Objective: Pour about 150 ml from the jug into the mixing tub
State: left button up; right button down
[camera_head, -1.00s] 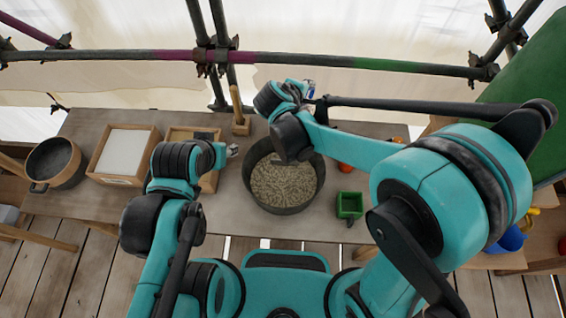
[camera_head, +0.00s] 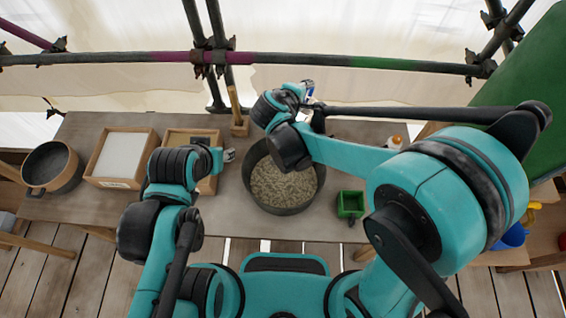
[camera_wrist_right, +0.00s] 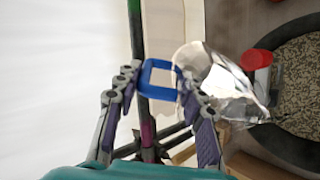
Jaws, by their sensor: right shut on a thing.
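The mixing tub (camera_head: 314,193) is a wide dark grey tub at the middle of the table, with a pale grainy mass inside. It shows in part at the right of the right wrist view (camera_wrist_right: 300,142). My right gripper (camera_wrist_right: 157,78) is shut on the blue handle of the jug (camera_wrist_right: 222,88), a clear, shiny vessel. The jug is near the tub's far side; only a small blue and white bit of it (camera_head: 308,88) shows in the head view, behind my wrist. I cannot tell its tilt or see liquid. My left gripper (camera_head: 229,156) is left of the tub, its fingers mostly hidden.
A green container (camera_head: 350,204) stands right of the tub. Wooden trays, one with a white slab (camera_head: 121,155), and a dark pot (camera_head: 52,166) are at left. A red-topped item (camera_wrist_right: 256,60) shows beside the jug. Scaffold poles (camera_head: 290,58) run behind the table.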

pick_arm(q)
jog(key=shift+s+a+f+b, duration=0.2)
jog(key=shift+a+f+b, duration=0.1)
jog(key=shift+f+b, duration=0.25)
jog(key=shift+s+a+f+b, duration=0.15)
jog(key=shift+a+f+b, duration=0.1)
jog(key=shift+f+b, duration=0.3)
pick_arm(e)
jog(key=shift+s+a+f+t+h, duration=0.15)
jog(key=shift+s+t+h, duration=0.3)
jog(key=shift+t, duration=0.25)
pick_arm(q)
jog(key=shift+s+a+f+b, duration=0.15)
jog(key=shift+a+f+b, duration=0.1)
jog(key=shift+f+b, duration=0.45)
pick_arm(e)
jog(key=shift+s+f+t, duration=0.1)
jog(key=shift+s+t, duration=0.05)
jog(key=shift+t, duration=0.25)
pick_arm(q)
jog(key=shift+f, duration=0.1)
jog(key=shift+a+f, duration=0.1)
jog(key=shift+f, duration=0.15)
jog(key=shift+f+b, duration=0.15)
jog(key=shift+b, duration=0.25)
pick_arm(e)
jog(key=shift+s+f+h, duration=0.1)
jog(key=shift+h, duration=0.15)
